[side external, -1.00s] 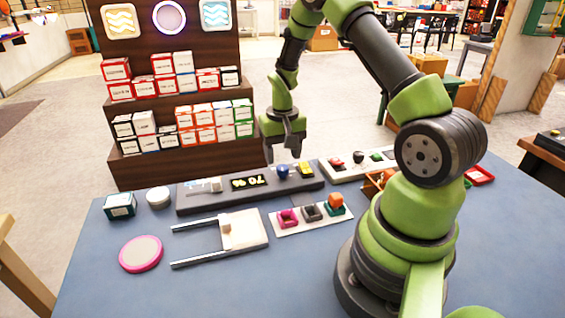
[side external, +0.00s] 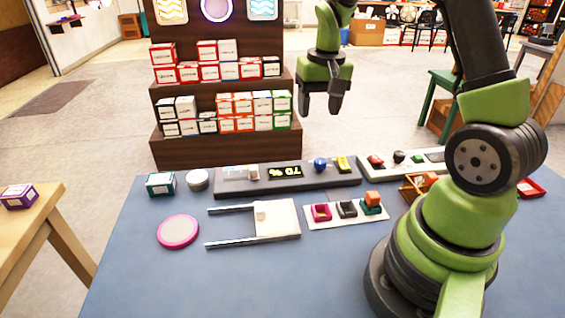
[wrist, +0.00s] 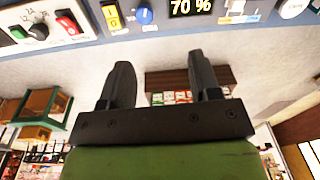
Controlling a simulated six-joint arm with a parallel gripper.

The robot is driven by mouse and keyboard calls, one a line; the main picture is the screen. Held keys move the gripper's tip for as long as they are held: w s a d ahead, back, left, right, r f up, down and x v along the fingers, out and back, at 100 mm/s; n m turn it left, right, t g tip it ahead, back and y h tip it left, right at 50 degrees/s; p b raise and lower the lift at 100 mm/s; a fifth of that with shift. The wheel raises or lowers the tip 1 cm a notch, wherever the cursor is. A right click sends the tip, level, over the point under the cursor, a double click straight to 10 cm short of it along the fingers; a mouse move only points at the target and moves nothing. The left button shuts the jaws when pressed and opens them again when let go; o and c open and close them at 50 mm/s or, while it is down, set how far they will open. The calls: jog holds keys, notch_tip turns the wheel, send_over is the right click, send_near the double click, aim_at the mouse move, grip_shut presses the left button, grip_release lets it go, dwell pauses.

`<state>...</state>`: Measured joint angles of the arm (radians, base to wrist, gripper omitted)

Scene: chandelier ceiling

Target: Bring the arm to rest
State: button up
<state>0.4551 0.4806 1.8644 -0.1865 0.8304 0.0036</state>
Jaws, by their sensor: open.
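My arm is raised and bent above the blue table (side external: 150,280).
The panel carries a blue knob (side external: 320,164) and a yellow switch (side external: 343,163). A white tray (side external: 318,223) with small coloured blocks, a pink-rimmed disc (side external: 178,231) and a two-railed white slider (side external: 275,217) lie in front. A shelf of boxes (side external: 222,146) stands behind.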

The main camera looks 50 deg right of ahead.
jog(key=s+a+r+n+t, duration=0.25)
jog(key=s+a+r, duration=0.25)
jog(key=a+r, duration=0.55)
jog(key=s+a+r+n+t+y, duration=0.1)
jog(key=s+a+r+t+y, duration=0.1)
jog(key=s+a, duration=0.4)
jog(key=s+t, duration=0.1)
jog(key=s, duration=0.2)
jog(key=shift+s+r+t, duration=0.15)
jog(key=shift+r+t, duration=0.2)
jog(key=shift+r, duration=0.05)
jog(key=shift+d+n, duration=0.1)
jog(key=shift+n, duration=0.15)
